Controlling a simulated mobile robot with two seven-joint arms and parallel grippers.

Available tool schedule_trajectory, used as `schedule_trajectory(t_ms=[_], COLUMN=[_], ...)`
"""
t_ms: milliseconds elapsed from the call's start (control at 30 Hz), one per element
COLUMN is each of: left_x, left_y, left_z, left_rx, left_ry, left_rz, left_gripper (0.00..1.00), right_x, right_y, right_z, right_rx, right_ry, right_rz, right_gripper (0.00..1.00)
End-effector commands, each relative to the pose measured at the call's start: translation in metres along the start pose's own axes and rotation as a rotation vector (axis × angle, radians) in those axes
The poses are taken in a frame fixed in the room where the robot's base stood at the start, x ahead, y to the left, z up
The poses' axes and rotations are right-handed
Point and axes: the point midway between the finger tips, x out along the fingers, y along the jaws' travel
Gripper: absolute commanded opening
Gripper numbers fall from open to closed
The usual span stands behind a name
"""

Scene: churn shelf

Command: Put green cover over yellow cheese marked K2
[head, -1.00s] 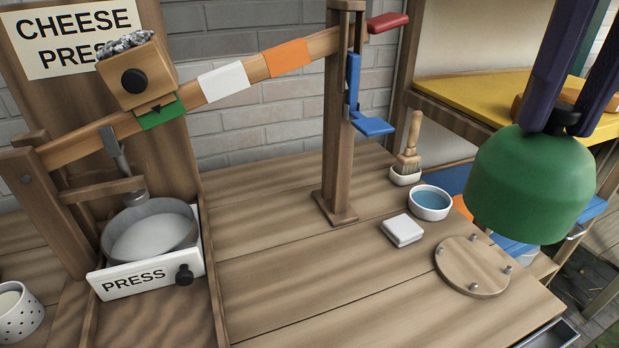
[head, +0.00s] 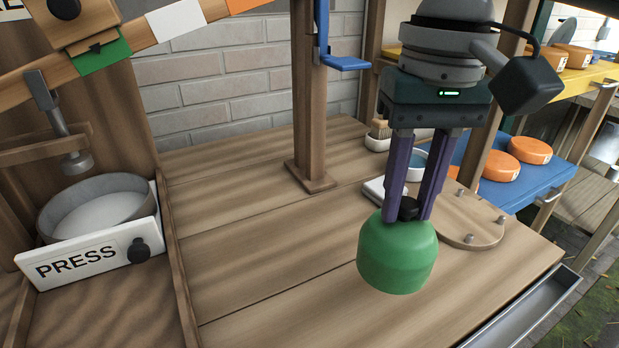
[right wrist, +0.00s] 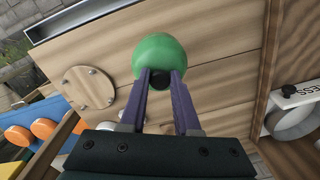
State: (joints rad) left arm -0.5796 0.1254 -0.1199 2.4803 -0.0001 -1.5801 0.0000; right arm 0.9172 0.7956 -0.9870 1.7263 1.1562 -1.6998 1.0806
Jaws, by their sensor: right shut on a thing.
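The green cover (head: 396,256) is a dome with a black knob on top. My right gripper (head: 408,213) is shut on that knob, with its purple fingers pointing down. The cover is upright over the front right of the wooden table; I cannot tell whether it touches the boards. The right wrist view also shows the cover (right wrist: 160,54) between the fingertips. I see no yellow cheese marked K2. Orange cheese wheels stand on a blue shelf (head: 545,180) at the right, and others on a yellow shelf (head: 582,88) above; their marks are too small to read. My left gripper is out of view.
The press pan (head: 50,210) and its lever are at the left, with a wooden post (head: 312,120) behind the table's middle. A round board with pegs (head: 480,228), a white block (head: 373,190) and a blue bowl are beside my gripper. The table's middle is clear.

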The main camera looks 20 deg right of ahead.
Motion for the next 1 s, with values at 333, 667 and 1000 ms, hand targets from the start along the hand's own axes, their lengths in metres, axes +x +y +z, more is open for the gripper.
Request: schedule_trajectory(t_ms=[333, 667, 1000], left_x=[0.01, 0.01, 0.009], left_y=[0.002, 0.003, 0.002], left_z=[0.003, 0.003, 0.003], left_rx=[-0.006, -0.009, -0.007], left_ry=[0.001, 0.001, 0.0], left_rz=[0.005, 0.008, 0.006], left_gripper=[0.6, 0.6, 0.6], right_x=[0.045, 0.052, 0.054], right_y=[0.001, 0.001, 0.0], right_z=[0.0, 0.0, 0.0], right_rx=[0.0, -0.001, -0.001], right_ry=[-0.002, 0.001, 0.0], right_rz=[0.0, -0.001, -0.001], right_gripper=[0.0, 0.0, 0.53])
